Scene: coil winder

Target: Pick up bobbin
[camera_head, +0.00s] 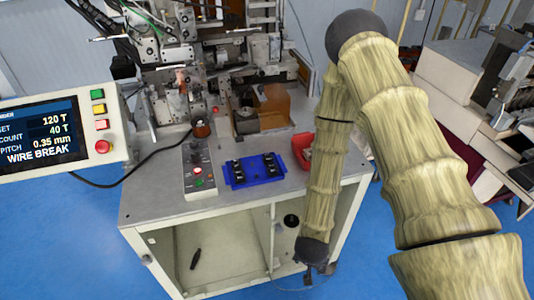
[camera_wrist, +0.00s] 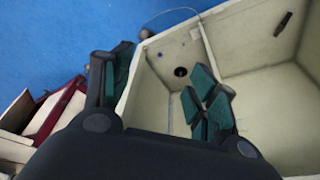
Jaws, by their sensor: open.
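A blue tray (camera_head: 230,183) lies on the front of the machine's table. It holds several small black pieces (camera_head: 268,161) that look like bobbins, too small to be sure. A brown, copper-coloured cylinder (camera_head: 201,129) stands behind the control strip; I cannot tell if it is a bobbin. My gripper (camera_head: 310,271) hangs low in front of the cabinet's right side, below the tabletop and apart from the tray. In the wrist view my gripper (camera_wrist: 160,92) has its dark green fingers spread wide with nothing between them. No bobbin shows in the wrist view.
The tabletop (camera_head: 150,205) has a grey control strip (camera_head: 199,176) with buttons and a red bin (camera_head: 301,146) partly behind my arm. The winder (camera_head: 180,95) stands behind. The cabinet below is open, with a small dark object (camera_head: 195,258). A display (camera_head: 45,135) reads WIRE BREAK.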

